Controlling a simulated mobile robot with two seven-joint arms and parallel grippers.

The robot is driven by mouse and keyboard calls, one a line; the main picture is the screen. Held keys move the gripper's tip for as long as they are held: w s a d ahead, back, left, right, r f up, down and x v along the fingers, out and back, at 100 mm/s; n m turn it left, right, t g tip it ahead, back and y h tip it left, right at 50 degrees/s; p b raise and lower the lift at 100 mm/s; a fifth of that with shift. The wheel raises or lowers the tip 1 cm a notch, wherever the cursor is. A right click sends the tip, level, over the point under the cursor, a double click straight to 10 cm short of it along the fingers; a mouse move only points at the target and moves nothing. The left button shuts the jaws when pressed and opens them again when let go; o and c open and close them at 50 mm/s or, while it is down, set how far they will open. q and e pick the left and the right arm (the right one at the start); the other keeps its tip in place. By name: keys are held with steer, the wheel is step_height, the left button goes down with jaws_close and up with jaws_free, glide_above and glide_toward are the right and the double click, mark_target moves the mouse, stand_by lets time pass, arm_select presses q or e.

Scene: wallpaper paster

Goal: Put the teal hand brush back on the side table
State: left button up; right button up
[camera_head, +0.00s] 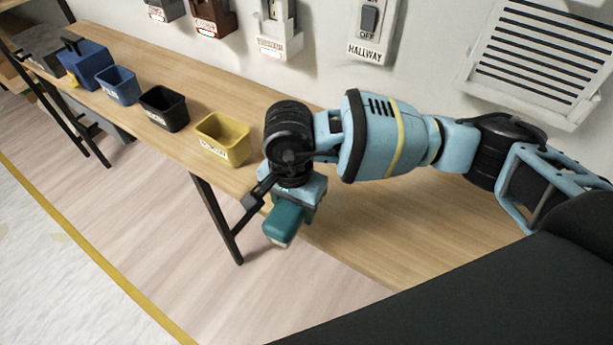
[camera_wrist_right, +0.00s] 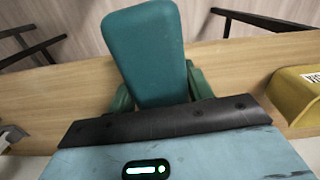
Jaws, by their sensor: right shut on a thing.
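The teal hand brush (camera_head: 284,222) is held in my right gripper (camera_head: 288,203), at the front edge of the wooden side table (camera_head: 440,225). In the right wrist view, the teal body of the brush (camera_wrist_right: 148,50) sticks out from between the fingers of my right gripper (camera_wrist_right: 160,95), with the table's wood (camera_wrist_right: 55,90) behind it. Whether the brush touches the table I cannot tell. My left gripper is not in view.
A yellow bin (camera_head: 223,140), a black bin (camera_head: 164,108) and blue bins (camera_head: 117,85) stand in a row on the tabletop to the left. Switches (camera_head: 370,20) and a louvred vent (camera_head: 540,60) are on the wall. The tabletop right of the gripper looks clear.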

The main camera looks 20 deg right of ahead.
steer(key=w+d, duration=0.1)
steer(key=w, duration=0.1)
steer(key=w+d, duration=0.2)
steer(key=w, duration=0.1)
steer(key=w+d+f, duration=0.1)
steer(key=w+d, duration=0.1)
steer(key=w, duration=0.1)
steer(key=shift+w+d, duration=0.1)
steer(key=shift+w, duration=0.1)
steer(key=shift+w+d+f+p, duration=0.15)
steer(key=shift+w+f, duration=0.1)
steer(key=shift+f, duration=0.35)
steer(key=shift+w+d+f+p, duration=0.15)
steer(key=shift+w+f, duration=0.05)
steer(key=shift+f, duration=0.75)
steer(key=shift+f, duration=0.1)
steer(key=shift+f, duration=0.35)
steer(key=o, duration=1)
steer(key=shift+r, duration=0.1)
step_height(320, 180, up, 8)
steer(key=shift+s+b, duration=0.15)
steer(key=shift+b, duration=0.15)
